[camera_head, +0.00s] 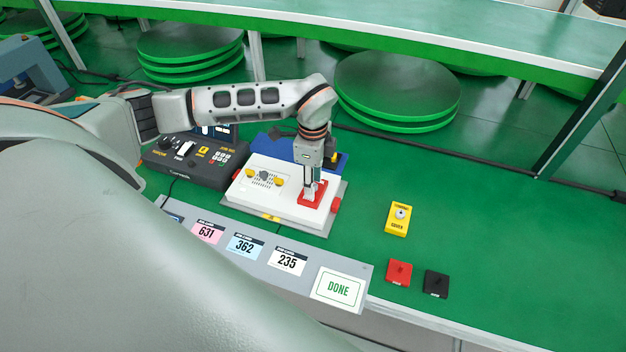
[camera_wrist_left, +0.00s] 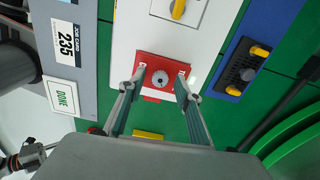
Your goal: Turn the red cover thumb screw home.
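The red cover (camera_head: 305,198) lies on the right end of the white unit (camera_head: 288,208). It also shows in the left wrist view (camera_wrist_left: 147,61), with its round grey thumb screw (camera_wrist_left: 160,78) near its middle. My left gripper (camera_head: 312,190) points down over the cover and hides the screw in the head view. In the left wrist view the fingers of my left gripper (camera_wrist_left: 161,82) are spread, one on each side of the screw. Gaps show between screw and fingers; whether the fingertips touch the cover I cannot tell. My right gripper is not recognisable in either view.
A yellow cover piece (camera_head: 397,217), a red block (camera_head: 399,272) and a black block (camera_head: 436,283) lie on the green table right of the unit. A dark control box (camera_head: 190,160) stands left. Job cards and a DONE card (camera_head: 338,288) line the front. The table's right side is clear.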

